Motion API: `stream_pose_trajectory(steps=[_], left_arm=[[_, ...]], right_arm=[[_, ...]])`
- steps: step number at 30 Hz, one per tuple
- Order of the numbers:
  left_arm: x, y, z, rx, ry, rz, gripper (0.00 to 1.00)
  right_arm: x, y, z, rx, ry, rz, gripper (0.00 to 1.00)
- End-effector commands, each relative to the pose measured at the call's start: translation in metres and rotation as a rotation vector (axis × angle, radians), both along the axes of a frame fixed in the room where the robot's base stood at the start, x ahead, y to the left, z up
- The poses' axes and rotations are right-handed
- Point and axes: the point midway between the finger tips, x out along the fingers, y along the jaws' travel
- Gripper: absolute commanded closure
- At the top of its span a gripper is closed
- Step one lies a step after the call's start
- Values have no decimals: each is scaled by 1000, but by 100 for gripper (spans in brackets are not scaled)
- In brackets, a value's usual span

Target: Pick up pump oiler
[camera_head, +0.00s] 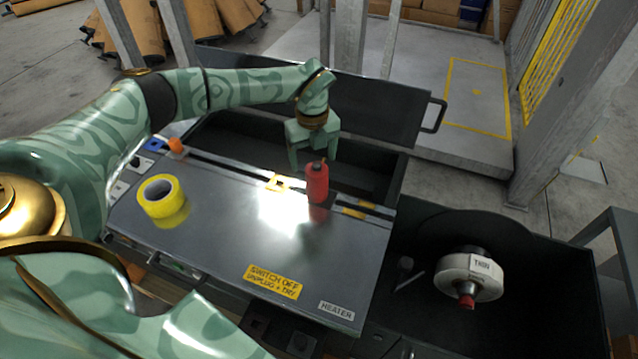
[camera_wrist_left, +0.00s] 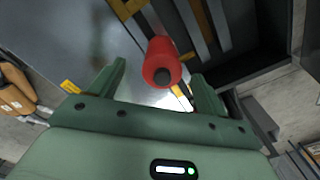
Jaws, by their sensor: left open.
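The pump oiler (camera_head: 317,186) looks like a red upright cylinder with a small dark tip, standing on the dark metal worktop (camera_head: 225,235) near its far edge. My left gripper (camera_head: 312,158) is open and empty, pointing down just above and behind the oiler's top in the head view. In the left wrist view the red oiler (camera_wrist_left: 158,60) shows between and beyond the two open fingers (camera_wrist_left: 160,75). No contact shows. My right gripper is not in view.
A yellow tape roll (camera_head: 162,196) lies on the worktop at the left. An open dark box (camera_head: 345,150) with a raised lid (camera_head: 370,105) is behind. The front worktop is mostly clear.

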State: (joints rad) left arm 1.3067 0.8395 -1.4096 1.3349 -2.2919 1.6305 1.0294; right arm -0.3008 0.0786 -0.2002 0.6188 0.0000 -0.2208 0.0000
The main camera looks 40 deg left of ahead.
Motion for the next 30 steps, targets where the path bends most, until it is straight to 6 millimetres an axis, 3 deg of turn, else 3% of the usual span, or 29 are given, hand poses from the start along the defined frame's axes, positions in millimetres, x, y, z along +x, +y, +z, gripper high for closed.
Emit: stream_pose_trajectory(steps=[5, 12, 20, 25, 30], left_arm=[[0, -4, -13, 0, 1, 0, 24], [-1, -12, -52, 0, 5, 1, 24], [0, -12, -53, 0, -2, 1, 24], [0, -12, -53, -1, -1, 1, 71], [0, -12, -53, 0, -1, 1, 79]], right_arm=[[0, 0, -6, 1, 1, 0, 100], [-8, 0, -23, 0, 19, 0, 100], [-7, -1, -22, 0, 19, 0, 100], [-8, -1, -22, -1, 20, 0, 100], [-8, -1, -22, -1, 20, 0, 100]])
